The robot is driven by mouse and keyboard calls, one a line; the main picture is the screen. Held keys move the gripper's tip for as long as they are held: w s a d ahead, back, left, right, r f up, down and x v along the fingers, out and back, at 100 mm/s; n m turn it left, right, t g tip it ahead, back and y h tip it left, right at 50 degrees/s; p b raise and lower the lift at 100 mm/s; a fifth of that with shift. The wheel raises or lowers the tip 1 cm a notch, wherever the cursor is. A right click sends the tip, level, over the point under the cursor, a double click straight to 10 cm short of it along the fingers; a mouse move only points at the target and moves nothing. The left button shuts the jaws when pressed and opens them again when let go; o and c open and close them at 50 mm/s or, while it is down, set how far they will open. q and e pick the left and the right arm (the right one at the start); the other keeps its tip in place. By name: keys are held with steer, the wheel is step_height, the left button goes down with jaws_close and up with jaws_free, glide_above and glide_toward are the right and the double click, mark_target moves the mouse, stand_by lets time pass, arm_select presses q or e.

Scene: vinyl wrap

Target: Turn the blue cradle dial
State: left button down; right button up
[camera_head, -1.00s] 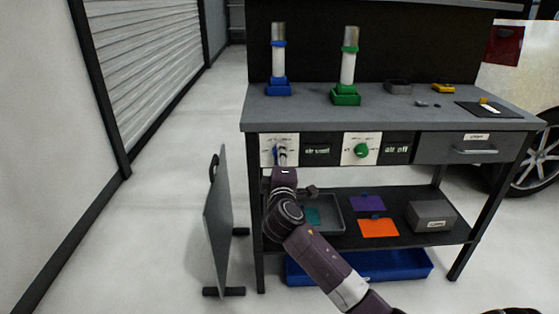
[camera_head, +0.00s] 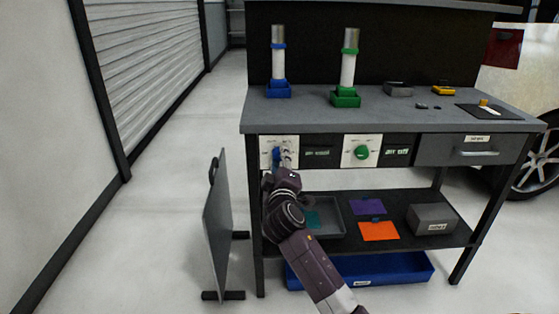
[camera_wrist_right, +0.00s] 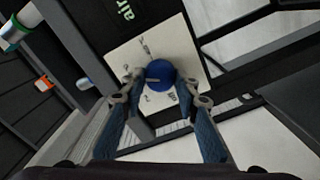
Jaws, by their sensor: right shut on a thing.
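The blue cradle dial (camera_head: 276,155) sits on a white plate (camera_head: 266,143) on the front of the workbench, at its left end. It also shows round and blue in the right wrist view (camera_wrist_right: 161,73). My right gripper (camera_head: 283,157) is shut on the dial, with one finger on each side of it, as the right wrist view (camera_wrist_right: 162,84) shows. The hand hides part of the dial and plate in the head view. The blue cradle (camera_head: 278,90) stands on the bench top above, with an upright tube (camera_head: 278,67) in it. My left gripper is not in view.
A green dial (camera_head: 362,152) sits on its own white plate to the right. A green cradle (camera_head: 346,98) holds another tube. A drawer (camera_head: 460,150) is further right. A grey upright panel (camera_head: 217,230) stands left of the bench, near my right arm.

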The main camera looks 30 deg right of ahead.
steer(key=shift+f, duration=0.1)
steer(key=o, duration=1.2)
steer(key=shift+c, duration=0.2)
steer(key=v, duration=1.2)
